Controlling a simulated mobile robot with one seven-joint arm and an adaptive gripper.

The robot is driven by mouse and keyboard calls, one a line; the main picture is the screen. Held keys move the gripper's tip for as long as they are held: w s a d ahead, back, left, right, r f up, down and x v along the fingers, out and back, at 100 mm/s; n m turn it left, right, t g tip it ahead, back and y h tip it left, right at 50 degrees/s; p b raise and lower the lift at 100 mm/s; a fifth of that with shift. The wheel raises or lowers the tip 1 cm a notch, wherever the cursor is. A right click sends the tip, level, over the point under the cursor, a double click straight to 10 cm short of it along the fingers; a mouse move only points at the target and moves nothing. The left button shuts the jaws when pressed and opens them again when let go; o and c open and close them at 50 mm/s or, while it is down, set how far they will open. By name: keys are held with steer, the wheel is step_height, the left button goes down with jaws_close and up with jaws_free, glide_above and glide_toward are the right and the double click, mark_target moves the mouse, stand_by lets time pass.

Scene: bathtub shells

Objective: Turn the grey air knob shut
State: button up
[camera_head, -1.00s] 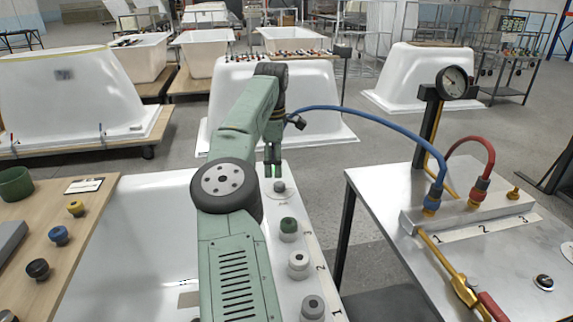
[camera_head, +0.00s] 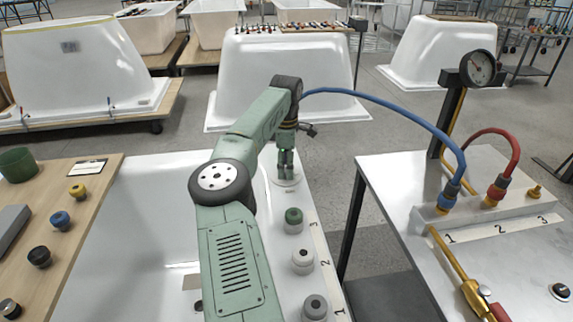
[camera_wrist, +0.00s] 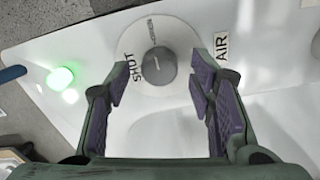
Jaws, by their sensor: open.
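The grey air knob (camera_wrist: 159,66) is round and sits on a white round plate (camera_wrist: 180,32) on the tub rim. The plate reads SHUT on its left side in the wrist view; another word at its top is too small to read. An AIR label (camera_wrist: 221,46) is to its right. My gripper (camera_wrist: 161,74) is open, with its two purple-padded fingers either side of the knob and visible gaps to it. In the head view my gripper (camera_head: 286,166) points down over the plate (camera_head: 289,182) and hides the knob.
A green light (camera_wrist: 60,78) glows left of the plate. Green (camera_head: 293,216), white (camera_head: 302,260) and grey (camera_head: 315,306) knobs line the rim nearer me. A metal table (camera_head: 385,175) with hoses and a gauge (camera_head: 477,68) stands right. A wooden board (camera_head: 95,215) lies left.

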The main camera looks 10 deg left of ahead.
steer(key=shift+f, duration=0.5)
steer(key=c, duration=1.2)
steer(key=shift+o, duration=0.2)
